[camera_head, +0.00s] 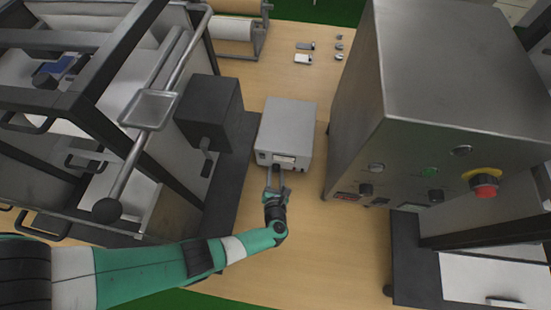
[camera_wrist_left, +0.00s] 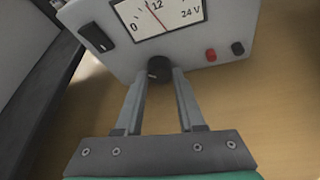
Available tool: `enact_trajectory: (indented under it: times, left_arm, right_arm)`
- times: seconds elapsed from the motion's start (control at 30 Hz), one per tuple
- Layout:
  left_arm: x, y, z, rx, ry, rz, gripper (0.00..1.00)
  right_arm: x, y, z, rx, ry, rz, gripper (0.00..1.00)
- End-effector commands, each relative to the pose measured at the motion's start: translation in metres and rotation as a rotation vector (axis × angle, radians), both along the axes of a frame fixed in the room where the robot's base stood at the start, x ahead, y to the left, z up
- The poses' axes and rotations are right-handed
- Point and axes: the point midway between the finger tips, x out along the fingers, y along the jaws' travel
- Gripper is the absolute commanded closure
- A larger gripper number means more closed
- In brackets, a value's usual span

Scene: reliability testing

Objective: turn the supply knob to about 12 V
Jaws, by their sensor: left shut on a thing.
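The power supply (camera_head: 287,128) is a small grey box on the wooden table. Its white front panel also shows in the left wrist view (camera_wrist_left: 207,43), with a dial (camera_wrist_left: 185,14) marked 0, 12 and 24 V. A thin red needle (camera_wrist_left: 156,16) leans up and left, its visible upper part close to the 12 on its left side; the picture edge cuts the dial's top. The black knob (camera_wrist_left: 158,68) is below the dial. My left gripper (camera_head: 273,171) is at the front panel, its two fingers (camera_wrist_left: 160,76) closed on either side of the knob.
The panel also has a black switch (camera_wrist_left: 97,37), a red terminal (camera_wrist_left: 211,55) and a black terminal (camera_wrist_left: 237,48). A dark box (camera_head: 209,112) stands left of the supply, and a large metal cabinet (camera_head: 440,70) stands right. Small parts (camera_head: 303,58) lie behind.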

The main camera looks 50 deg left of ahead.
Motion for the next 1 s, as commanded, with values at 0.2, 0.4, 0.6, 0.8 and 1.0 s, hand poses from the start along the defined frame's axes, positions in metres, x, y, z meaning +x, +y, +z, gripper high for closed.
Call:
enact_trajectory:
  times: [0.2, 0.4, 0.6, 0.8, 1.0]
  left_arm:
    - [0.001, -0.001, -0.004, 0.093, 0.073, 0.001, 1.0]
    - [0.002, -0.002, -0.006, 0.223, 0.179, 0.001, 1.0]
    - [0.002, -0.003, -0.007, 0.366, 0.295, 0.001, 1.0]
    - [0.002, -0.003, -0.008, 0.49, 0.397, 0.001, 1.0]
    - [0.002, -0.003, -0.007, 0.582, 0.474, 0.003, 1.0]
  right_arm:
    - [0.0, 0.0, -0.014, 0.0, 0.0, 0.0, 1.0]
    - [0.0, 0.0, -0.032, 0.0, 0.0, 0.0, 1.0]
    - [0.0, 0.0, -0.052, 0.0, 0.0, 0.0, 1.0]
    - [0.0, 0.0, -0.069, 0.0, 0.0, 0.0, 1.0]
    - [0.0, 0.0, -0.081, 0.0, 0.0, 0.0, 1.0]
